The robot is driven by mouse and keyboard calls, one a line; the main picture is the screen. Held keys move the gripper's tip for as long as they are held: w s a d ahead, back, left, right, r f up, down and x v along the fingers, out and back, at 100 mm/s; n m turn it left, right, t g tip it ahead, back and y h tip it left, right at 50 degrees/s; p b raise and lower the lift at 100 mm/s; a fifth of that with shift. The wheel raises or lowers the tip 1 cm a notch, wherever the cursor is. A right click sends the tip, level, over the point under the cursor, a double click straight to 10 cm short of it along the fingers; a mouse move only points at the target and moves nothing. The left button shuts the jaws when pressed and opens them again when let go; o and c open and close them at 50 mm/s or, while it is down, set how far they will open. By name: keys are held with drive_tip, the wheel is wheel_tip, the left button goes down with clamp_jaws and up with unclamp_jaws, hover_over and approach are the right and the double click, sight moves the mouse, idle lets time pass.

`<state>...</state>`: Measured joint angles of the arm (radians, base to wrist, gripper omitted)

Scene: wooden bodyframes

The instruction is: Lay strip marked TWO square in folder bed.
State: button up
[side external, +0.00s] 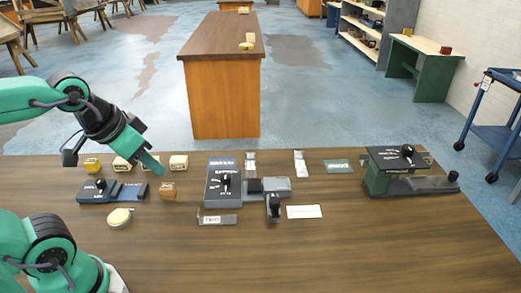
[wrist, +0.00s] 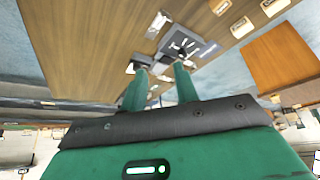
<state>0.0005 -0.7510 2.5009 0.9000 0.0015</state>
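A grey metal strip marked TWO (side external: 217,219) lies flat on the bench, in front of a dark box with a black knob (side external: 222,183). Just right of the box is a low grey device with a flat plate (side external: 278,184) and a black upright lever (side external: 274,206); I cannot tell for certain whether this is the folder bed. My gripper (side external: 154,165) is above the left part of the bench, left of the strip and apart from it. In the wrist view my gripper (wrist: 160,70) has its two green fingers apart with nothing between them.
Small wooden blocks (side external: 168,190), a dark blue knobbed unit (side external: 98,190) and a round pale tin (side external: 119,217) are at left. A white card (side external: 304,211) lies right of the lever. A green machine (side external: 385,175) stands at far right. The front of the bench is clear.

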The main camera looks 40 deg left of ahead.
drive_tip(key=shift+w, duration=0.1)
drive_tip(key=n+g, duration=0.6)
drive_tip(key=n, duration=0.3)
hover_over(198, 214)
wheel_tip(198, 214, down, 16)
drive_tip(key=shift+w+d+f, duration=0.1)
drive_tip(key=shift+w+f, duration=0.05)
drive_tip(key=shift+f, duration=1.3)
drive_tip(key=shift+f, duration=0.1)
drive_tip(key=shift+f, duration=2.5)
clamp_jaws()
